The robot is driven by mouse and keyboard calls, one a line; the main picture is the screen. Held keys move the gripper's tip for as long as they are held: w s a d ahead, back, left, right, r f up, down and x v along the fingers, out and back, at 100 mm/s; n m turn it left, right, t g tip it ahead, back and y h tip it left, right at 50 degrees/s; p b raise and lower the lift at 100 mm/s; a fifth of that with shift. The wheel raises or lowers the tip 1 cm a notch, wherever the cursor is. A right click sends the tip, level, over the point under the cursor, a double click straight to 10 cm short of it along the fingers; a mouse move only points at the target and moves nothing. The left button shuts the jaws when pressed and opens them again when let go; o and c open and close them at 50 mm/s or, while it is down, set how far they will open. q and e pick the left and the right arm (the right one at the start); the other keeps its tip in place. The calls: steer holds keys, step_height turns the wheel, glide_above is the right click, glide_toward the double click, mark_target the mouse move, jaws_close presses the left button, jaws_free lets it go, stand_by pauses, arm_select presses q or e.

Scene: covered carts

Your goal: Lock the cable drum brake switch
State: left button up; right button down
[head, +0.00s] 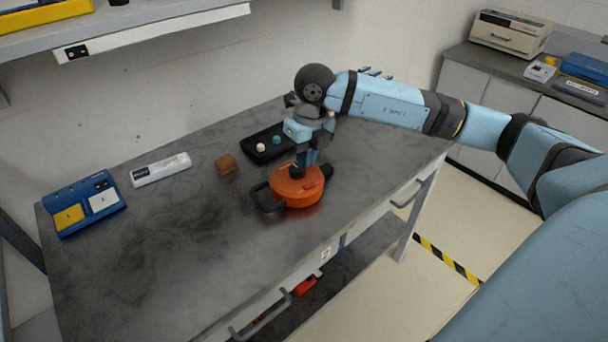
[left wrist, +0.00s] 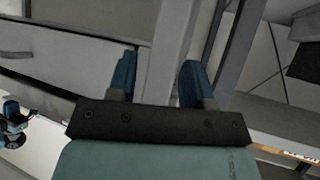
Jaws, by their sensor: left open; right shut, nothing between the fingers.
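The cable drum (head: 297,187) is an orange round body with a dark hub on top and a black handle (head: 262,197) at its left. It lies on the grey table near the front edge. My right gripper (head: 306,160) reaches down over the drum, shut, with its fingertips at or just above the dark hub. Whether they touch it I cannot tell. The brake switch cannot be made out clearly; the gripper covers part of the drum top. My left gripper (left wrist: 158,82) shows only in the left wrist view, open and empty, with blue fingers apart in front of grey furniture.
A shelf overhangs the back left. The table's front left is clear.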

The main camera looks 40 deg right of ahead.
arm_select(q)
steer(key=shift+w+d, duration=0.25)
steer(key=shift+w, duration=0.05)
arm_select(e)
step_height(320, 180, up, 6)
steer(key=shift+w+d, duration=0.2)
steer(key=shift+d, duration=0.15)
arm_select(q)
steer(key=shift+d, duration=0.1)
arm_select(e)
steer(key=shift+r, duration=0.1)
